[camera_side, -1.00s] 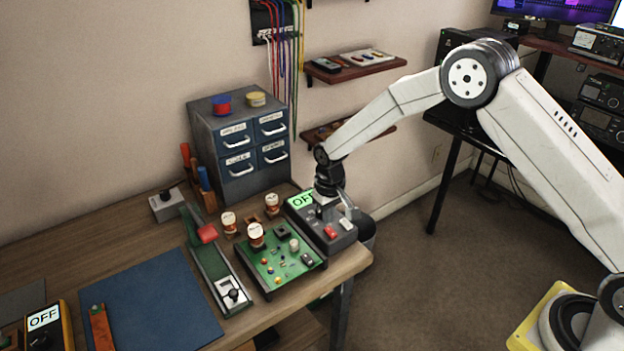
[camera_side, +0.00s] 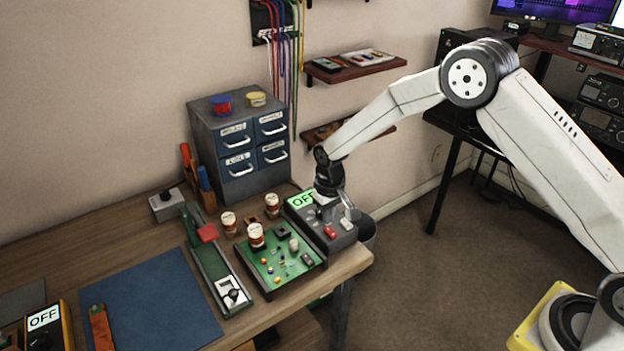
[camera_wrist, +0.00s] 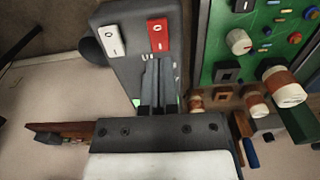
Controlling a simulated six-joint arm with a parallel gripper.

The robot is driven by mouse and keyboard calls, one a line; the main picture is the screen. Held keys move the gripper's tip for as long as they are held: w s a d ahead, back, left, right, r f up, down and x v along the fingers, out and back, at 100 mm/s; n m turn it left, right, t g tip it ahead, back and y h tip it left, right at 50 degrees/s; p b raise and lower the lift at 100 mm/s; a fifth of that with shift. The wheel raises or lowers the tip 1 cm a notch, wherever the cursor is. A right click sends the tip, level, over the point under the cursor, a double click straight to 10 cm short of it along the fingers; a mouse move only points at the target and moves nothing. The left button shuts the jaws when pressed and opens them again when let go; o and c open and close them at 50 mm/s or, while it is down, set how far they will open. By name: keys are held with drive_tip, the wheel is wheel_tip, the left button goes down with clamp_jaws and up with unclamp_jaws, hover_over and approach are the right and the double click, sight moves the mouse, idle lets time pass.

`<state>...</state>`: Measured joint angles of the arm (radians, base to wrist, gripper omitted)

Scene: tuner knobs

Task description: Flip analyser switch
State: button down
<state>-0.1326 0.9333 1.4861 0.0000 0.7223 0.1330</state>
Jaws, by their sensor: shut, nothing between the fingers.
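In the wrist view the red switch (camera_wrist: 158,35) and white switch (camera_wrist: 113,41) show at the top of the box (camera_wrist: 135,68). My gripper (camera_side: 328,213) is over the box. In the wrist view its fingers (camera_wrist: 160,66) are shut, empty and just below the red switch. Contact cannot be told. My fingers and wrist cover part of the box.
A green circuit board (camera_side: 285,268) with knobs and parts lies left of the analyser. Several orange-and-white cylinders, one of them a near cylinder (camera_side: 256,236), stand around it. A drawer cabinet (camera_side: 205,130) stands behind. The bench edge is close at right.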

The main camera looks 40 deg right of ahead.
sight(330, 229)
drive_tip(key=shift+f, duration=1.3)
idle(1.1)
drive_tip(key=shift+r, duration=3.55)
drive_tip(key=shift+r, duration=0.1)
drive_tip(key=shift+s+d+r, duration=0.15)
drive_tip(key=shift+s, duration=0.05)
drive_tip(key=s+d+r+t, duration=0.1)
drive_tip(key=s+d+r, duration=0.1)
drive_tip(key=s, duration=0.5)
drive_tip(key=s+d+r, duration=0.2)
drive_tip(key=s+r, duration=0.1)
drive_tip(key=s, duration=0.5)
drive_tip(key=s+d+r+t, duration=0.1)
drive_tip(key=s+d+r, duration=0.1)
drive_tip(key=s, duration=0.6)
drive_tip(key=shift+d+r+t, duration=0.15)
drive_tip(key=shift+d+t, duration=0.15)
